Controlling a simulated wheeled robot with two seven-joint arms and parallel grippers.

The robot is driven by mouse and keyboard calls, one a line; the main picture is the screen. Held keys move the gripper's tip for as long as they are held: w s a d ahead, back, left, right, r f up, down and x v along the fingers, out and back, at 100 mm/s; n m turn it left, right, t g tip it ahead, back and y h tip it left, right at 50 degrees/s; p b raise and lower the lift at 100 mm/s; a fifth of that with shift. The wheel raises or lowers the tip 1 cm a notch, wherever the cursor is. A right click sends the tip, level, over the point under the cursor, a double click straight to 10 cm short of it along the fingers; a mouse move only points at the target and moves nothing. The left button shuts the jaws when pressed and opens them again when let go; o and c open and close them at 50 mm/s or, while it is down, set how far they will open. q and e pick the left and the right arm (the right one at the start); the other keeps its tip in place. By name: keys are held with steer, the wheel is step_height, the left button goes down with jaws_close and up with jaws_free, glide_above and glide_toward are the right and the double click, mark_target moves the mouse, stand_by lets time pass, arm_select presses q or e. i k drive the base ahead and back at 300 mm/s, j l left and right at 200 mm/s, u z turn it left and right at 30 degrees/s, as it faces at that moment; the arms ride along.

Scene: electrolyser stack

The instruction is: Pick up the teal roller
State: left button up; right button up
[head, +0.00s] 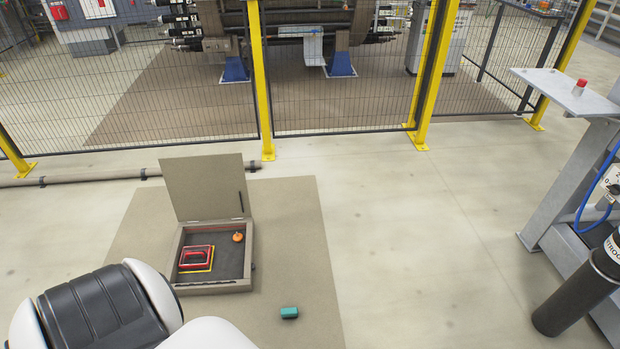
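The teal roller (289,313) is a small teal block-like piece. It lies on the tan mat (292,217) on the floor, to the right of and nearer than the open box. Part of my white and black arm or body shows at the bottom left, left of the roller and apart from it in the picture. Neither gripper shows in the head view.
An open box (212,287) with its lid raised holds a red frame (195,257) and an orange knob-like piece (238,237). A mesh fence with yellow posts (262,80) stands behind. A dark cylinder (577,292) and grey bench (567,92) stand right. Floor between is clear.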

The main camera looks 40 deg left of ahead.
mark_target(288, 313)
steer(key=i+u, duration=0.15)
steer(key=i, duration=0.25)
steer(key=i+l+u, duration=0.15)
steer(key=i, duration=0.25)
steer(key=i+l+u, duration=0.15)
steer(key=i, duration=0.25)
